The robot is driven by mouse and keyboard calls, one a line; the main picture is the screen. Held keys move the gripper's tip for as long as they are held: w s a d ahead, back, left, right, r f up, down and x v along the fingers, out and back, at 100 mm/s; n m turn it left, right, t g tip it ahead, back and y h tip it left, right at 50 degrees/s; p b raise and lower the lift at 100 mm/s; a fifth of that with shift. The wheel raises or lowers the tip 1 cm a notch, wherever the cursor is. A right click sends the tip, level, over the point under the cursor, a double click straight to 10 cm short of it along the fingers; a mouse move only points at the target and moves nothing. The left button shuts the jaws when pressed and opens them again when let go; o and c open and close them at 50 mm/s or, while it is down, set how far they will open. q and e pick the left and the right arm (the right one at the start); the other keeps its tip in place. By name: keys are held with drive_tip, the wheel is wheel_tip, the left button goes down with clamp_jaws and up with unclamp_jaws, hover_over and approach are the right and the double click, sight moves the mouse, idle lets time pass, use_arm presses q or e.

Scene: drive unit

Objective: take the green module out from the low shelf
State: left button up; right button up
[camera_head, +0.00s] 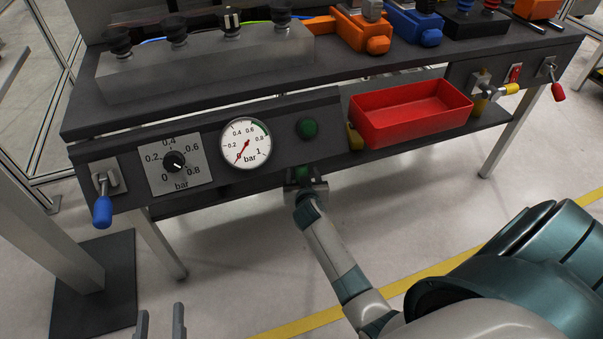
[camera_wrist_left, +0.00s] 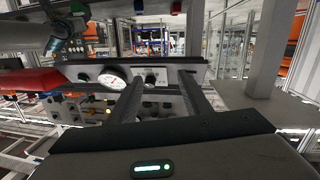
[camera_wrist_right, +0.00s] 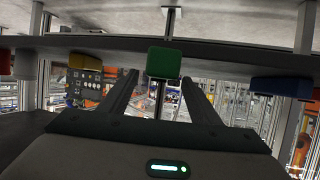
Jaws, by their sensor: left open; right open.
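The green module (camera_wrist_right: 164,62) is a small green block at the low shelf. In the right wrist view it shows in the gap between the fingertips of my right gripper (camera_wrist_right: 160,77), with a gap on either side. I cannot tell whether it is between the tips or just beyond them. In the head view my right gripper (camera_head: 303,187) is under the front panel, and only a bit of the green module (camera_head: 302,172) shows above it. My left gripper (camera_head: 160,322) is open and empty at the bottom edge, well away from the bench.
The front panel (camera_head: 270,112) with gauge and knob overhangs the low shelf (camera_head: 400,149). A red bin (camera_head: 410,115) and a yellow block (camera_head: 354,137) are right of my right gripper. A yellow block (camera_wrist_right: 85,62) and a blue block (camera_wrist_right: 280,87) flank the module.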

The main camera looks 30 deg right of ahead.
sight(302, 172)
use_arm(q)
drive_tip(key=shift+s+d+r+t, duration=0.15)
drive_tip(key=shift+r+t, duration=0.2)
drive_tip(key=shift+r, duration=0.25)
drive_tip(key=shift+w+d+r+t, duration=0.1)
drive_tip(key=shift+r+t, duration=0.25)
drive_tip(key=shift+r, duration=0.2)
use_arm(e)
drive_tip(key=shift+x, duration=1.25)
drive_tip(key=c, duration=1.3)
